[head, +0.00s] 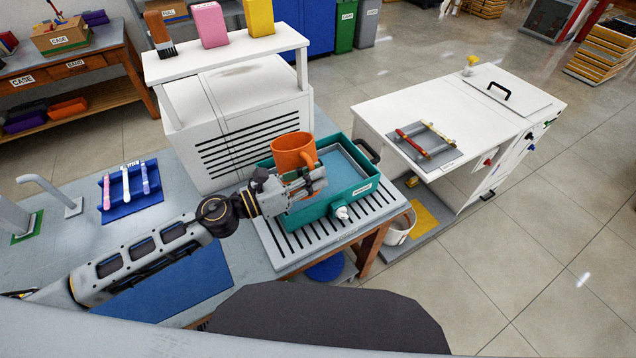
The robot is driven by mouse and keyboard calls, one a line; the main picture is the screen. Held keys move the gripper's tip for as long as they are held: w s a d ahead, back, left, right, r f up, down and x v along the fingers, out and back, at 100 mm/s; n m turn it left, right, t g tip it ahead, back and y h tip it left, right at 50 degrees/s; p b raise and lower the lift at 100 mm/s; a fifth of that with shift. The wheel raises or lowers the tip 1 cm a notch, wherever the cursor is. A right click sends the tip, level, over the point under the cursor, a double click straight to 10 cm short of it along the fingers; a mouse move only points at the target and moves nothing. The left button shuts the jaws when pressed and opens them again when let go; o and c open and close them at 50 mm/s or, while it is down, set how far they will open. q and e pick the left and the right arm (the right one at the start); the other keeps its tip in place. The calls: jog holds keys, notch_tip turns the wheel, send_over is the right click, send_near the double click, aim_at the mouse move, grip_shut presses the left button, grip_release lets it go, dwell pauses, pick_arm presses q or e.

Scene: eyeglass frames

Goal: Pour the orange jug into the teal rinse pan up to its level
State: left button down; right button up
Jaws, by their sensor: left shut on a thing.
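The orange jug (292,151) is in the middle of the head view, close to upright, over the left part of the teal rinse pan. My left gripper (305,184) is shut on the jug, covering its lower front side. The teal rinse pan (330,203) sits on a slatted drain board; bluish liquid (348,160) shows inside it. A white label and a pale tap are on its front wall, and a dark handle is at its right end. I cannot see a stream from the jug, nor the liquid inside the jug. My right gripper is not in view.
A white vented cabinet (238,125) with a shelf above stands right behind the jug. A blue tray (131,195) with several eyeglass temples lies left. The slatted board (290,254) has bare room in front of the pan. A white cart (455,115) stands to the right, across a gap.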

pick_arm(q)
jog(key=shift+w+f+m+b, duration=0.1)
jog(key=shift+f+m+b, duration=0.2)
jog(key=shift+f+b, duration=0.15)
jog(key=shift+a+f+m+b, duration=0.1)
jog(key=shift+f+m+b, duration=0.2)
jog(key=shift+b, duration=0.2)
jog(key=shift+w+f+m+b, duration=0.15)
jog(key=shift+f+m+b, duration=0.3)
jog(key=shift+b, duration=0.25)
jog(key=shift+w+a+f+m+b, duration=0.15)
jog(key=shift+f+m+b, duration=0.45)
jog(key=shift+b, duration=0.3)
jog(key=shift+f+b, duration=0.35)
jog(key=shift+b, duration=0.1)
jog(key=shift+f+m, duration=0.1)
jog(key=shift+m, duration=0.15)
jog(key=shift+a, duration=0.1)
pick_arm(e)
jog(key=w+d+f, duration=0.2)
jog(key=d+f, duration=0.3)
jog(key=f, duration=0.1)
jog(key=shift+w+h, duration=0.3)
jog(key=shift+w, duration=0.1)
